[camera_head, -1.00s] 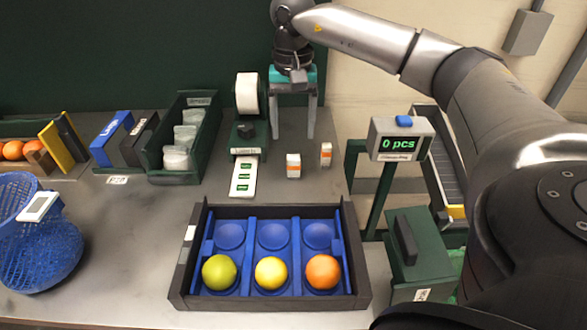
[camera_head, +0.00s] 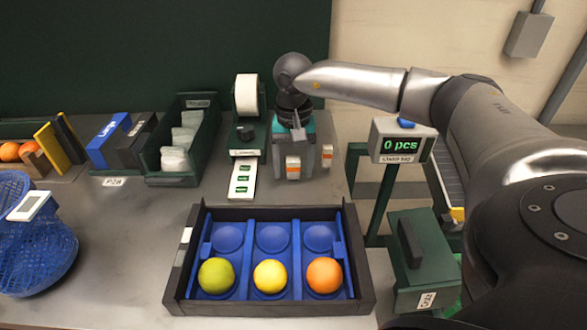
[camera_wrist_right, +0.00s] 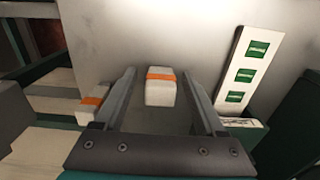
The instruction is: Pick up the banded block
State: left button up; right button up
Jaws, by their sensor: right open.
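Two small white blocks with an orange band stand upright on the table. One banded block (camera_head: 293,167) is near the label strip; the other (camera_head: 327,156) is a little to its right and farther back. My right gripper (camera_head: 295,172) is open and pointed down at the nearer-strip block. In the right wrist view, this block (camera_wrist_right: 160,88) shows between the fingers of the open gripper (camera_wrist_right: 159,75), with gaps on both sides. The second block (camera_wrist_right: 92,103) is outside the left finger there. My left gripper is not in view.
A label printer (camera_head: 247,135) with its strip (camera_head: 242,180) stands close on the left. A counter display (camera_head: 400,142) is on the right. A dark tray (camera_head: 270,308) with several fruits is in front. Bare table lies between the blocks and the tray.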

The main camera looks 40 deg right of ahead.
aim_at(293, 158)
jog(key=c, duration=0.4)
grip_shut()
jog(key=shift+r, duration=0.15)
jog(key=shift+r, duration=0.3)
notch_tip(293, 158, up, 19)
jog(key=p, duration=0.3)
jog(key=shift+r+p, duration=0.15)
jog(key=shift+p, duration=0.2)
